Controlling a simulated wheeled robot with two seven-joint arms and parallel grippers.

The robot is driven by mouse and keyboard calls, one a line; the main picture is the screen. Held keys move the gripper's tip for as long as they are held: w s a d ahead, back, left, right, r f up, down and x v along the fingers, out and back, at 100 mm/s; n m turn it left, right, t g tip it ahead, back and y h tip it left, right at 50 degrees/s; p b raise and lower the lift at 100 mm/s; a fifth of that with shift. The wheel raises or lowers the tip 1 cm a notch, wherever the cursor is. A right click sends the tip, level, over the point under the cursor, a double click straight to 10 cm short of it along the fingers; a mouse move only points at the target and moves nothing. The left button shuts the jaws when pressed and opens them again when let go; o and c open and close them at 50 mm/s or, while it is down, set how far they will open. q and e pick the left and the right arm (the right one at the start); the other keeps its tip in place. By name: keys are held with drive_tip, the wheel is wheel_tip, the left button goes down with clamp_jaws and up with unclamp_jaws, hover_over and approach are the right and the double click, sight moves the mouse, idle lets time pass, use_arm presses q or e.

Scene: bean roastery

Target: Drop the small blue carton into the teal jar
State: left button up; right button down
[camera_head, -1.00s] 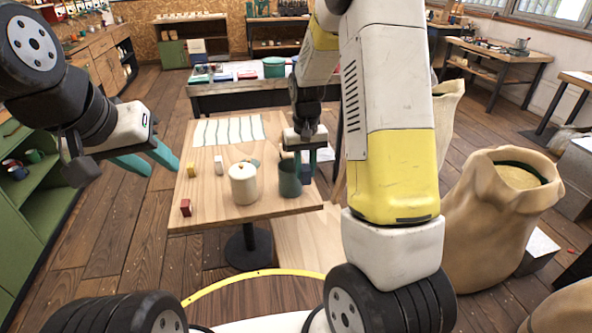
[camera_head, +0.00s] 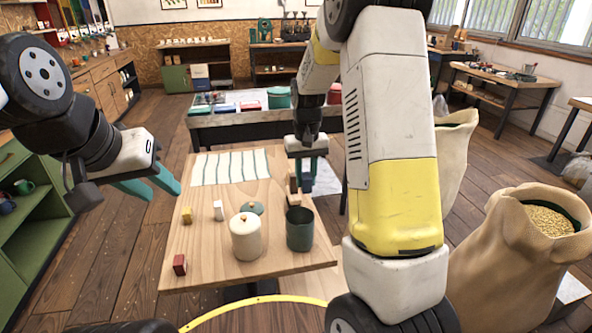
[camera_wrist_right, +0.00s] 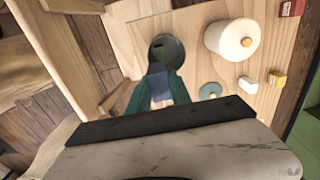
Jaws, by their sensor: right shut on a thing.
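The small blue carton (camera_wrist_right: 157,73) is between the fingertips of my right gripper (camera_wrist_right: 157,82) in the right wrist view. In the head view the right gripper (camera_head: 307,168) is above the table, behind and above the teal jar, and the carton (camera_head: 308,184) is only partly visible. The teal jar (camera_head: 300,232) stands upright and uncovered on the table; its dark opening (camera_wrist_right: 168,48) shows just beyond the carton in the wrist view. A teal lid (camera_head: 253,208) lies beside it. My left gripper (camera_head: 155,184) is open and empty, left of the table.
A cream lidded jar (camera_head: 246,238) stands left of the teal jar. A red block (camera_head: 180,265), yellow block (camera_head: 187,216) and white block (camera_head: 218,210) are on the wooden table (camera_head: 215,265). A striped cloth (camera_head: 230,168) lies at the back.

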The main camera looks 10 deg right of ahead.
sight(305, 193)
drive_tip(key=shift+f, duration=2.9)
drive_tip(key=c, duration=1.1)
unclamp_jaws()
wheel_tip(305, 193, up, 8)
drive_tip(key=shift+f, duration=0.2)
drive_tip(key=shift+s+r, duration=0.1)
drive_tip(key=shift+r, duration=0.25)
drive_tip(key=s+r+t+y, duration=0.2)
drive_tip(key=s+r+t, duration=0.1)
drive_tip(key=s+r, duration=0.75)
drive_tip(key=s+a+r+t, duration=0.1)
drive_tip(key=s+r, duration=0.1)
drive_tip(key=s, duration=0.5)
drive_tip(key=s+a+r+t, duration=0.1)
drive_tip(key=s+r+t, duration=0.1)
drive_tip(key=s, duration=0.4)
drive_tip(key=shift+s+r, duration=0.35)
drive_tip(key=shift+r, duration=0.05)
